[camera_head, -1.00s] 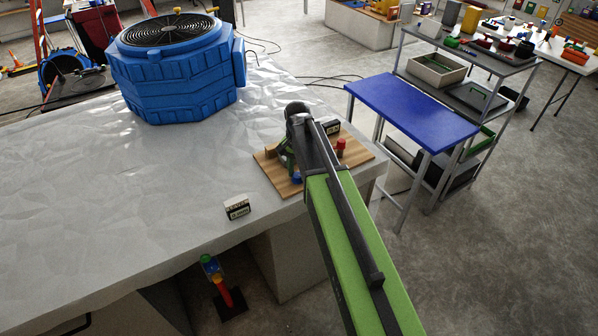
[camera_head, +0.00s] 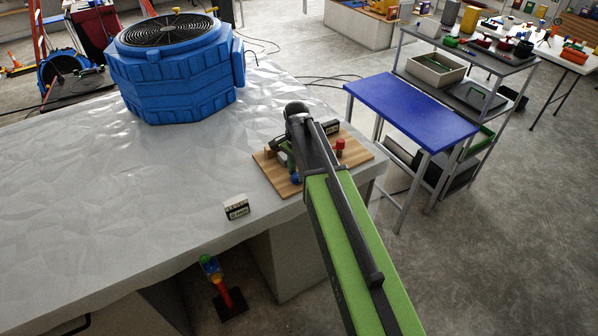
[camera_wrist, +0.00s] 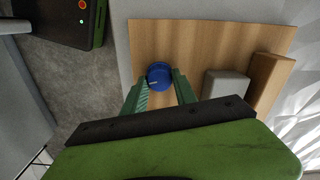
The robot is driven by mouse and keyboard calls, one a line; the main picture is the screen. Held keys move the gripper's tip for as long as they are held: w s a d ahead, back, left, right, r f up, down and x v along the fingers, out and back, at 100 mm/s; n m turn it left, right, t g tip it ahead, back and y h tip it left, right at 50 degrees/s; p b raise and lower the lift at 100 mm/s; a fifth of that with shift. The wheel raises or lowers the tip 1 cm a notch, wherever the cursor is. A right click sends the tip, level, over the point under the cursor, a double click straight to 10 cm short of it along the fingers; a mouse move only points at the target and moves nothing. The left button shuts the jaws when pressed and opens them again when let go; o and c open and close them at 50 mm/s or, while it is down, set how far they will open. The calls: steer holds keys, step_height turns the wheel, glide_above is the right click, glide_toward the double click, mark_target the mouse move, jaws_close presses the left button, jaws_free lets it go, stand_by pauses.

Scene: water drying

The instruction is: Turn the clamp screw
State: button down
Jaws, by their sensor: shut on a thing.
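A round blue knob (camera_wrist: 159,74) with a pale mark on its face sits over a wooden board (camera_wrist: 205,38) in the wrist view; it appears to be the clamp screw. The two green fingers of my gripper (camera_wrist: 160,85) stand on either side of it and are shut on it. In the head view the board (camera_head: 268,168) lies near the table's right corner, and my arm covers much of it. My gripper (camera_head: 292,165) reaches down there. The blue knob (camera_head: 295,179) shows only in part at its fingers. The rest of the clamp is hidden.
On the board are a red-topped post (camera_head: 340,146), a grey block (camera_wrist: 226,84) and a wooden block (camera_wrist: 270,82). A small labelled box (camera_head: 236,208) is on the table in front. A large blue fan unit (camera_head: 175,70) stands behind left. The left table surface is clear.

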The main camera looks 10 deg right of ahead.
mark_target(297, 175)
steer(key=shift+w+a, duration=0.1)
steer(key=c, duration=1)
jaws_free()
step_height(297, 175, up, 17)
steer(key=p, duration=1.7)
steer(key=shift+r, duration=0.2)
